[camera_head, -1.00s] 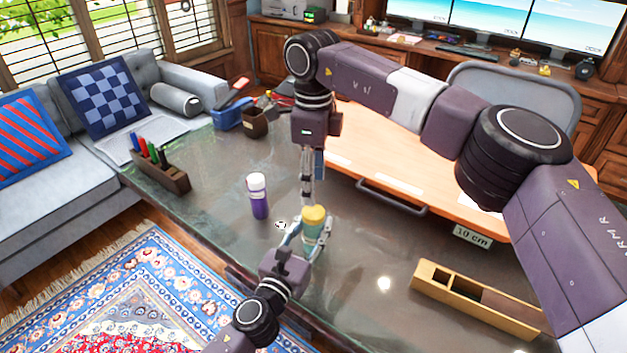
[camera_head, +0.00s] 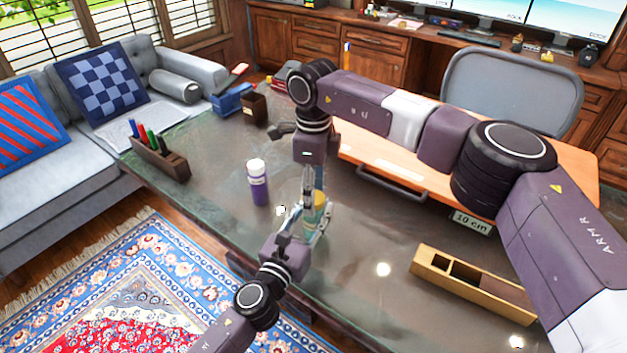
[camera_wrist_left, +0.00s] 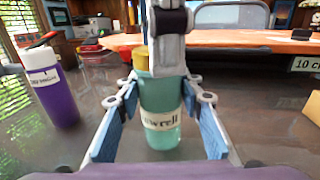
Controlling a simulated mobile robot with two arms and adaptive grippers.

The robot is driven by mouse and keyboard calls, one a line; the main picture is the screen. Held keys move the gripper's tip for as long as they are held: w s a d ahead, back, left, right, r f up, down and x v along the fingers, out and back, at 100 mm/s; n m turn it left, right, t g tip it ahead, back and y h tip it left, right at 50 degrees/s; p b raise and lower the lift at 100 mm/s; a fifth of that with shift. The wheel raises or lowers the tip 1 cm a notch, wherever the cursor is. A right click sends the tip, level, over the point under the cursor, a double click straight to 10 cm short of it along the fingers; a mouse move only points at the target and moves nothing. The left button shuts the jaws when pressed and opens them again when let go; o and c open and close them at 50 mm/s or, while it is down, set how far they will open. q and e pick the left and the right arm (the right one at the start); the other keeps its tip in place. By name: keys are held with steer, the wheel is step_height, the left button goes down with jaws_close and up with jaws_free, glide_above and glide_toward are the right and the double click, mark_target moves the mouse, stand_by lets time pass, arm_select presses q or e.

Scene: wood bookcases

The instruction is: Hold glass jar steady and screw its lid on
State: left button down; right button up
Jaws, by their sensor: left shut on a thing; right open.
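The green jar (camera_head: 309,224) stands on the dark table, its label facing my left wrist camera (camera_wrist_left: 160,120). Its yellow lid (camera_head: 320,203) sits on top; how tightly it is seated cannot be told. My left gripper (camera_head: 304,237) is shut on the jar, one finger on each side in the left wrist view (camera_wrist_left: 160,105). My right gripper (camera_head: 308,208) is open and points down beside the lid. In the left wrist view it covers most of the lid (camera_wrist_left: 140,60). Whether it touches the lid is hidden.
A purple bottle with white cap (camera_head: 258,182) stands left of the jar. A wooden divided box (camera_head: 470,285) lies at right. A pen holder (camera_head: 160,160) and a blue bin (camera_head: 232,98) stand further left. An orange desk board (camera_head: 440,160) lies behind my right arm.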

steer(key=shift+f, duration=0.25)
steer(key=c, duration=1.2)
steer(key=o, duration=1.4)
steer(key=shift+c, duration=0.2)
step_height(320, 180, up, 12)
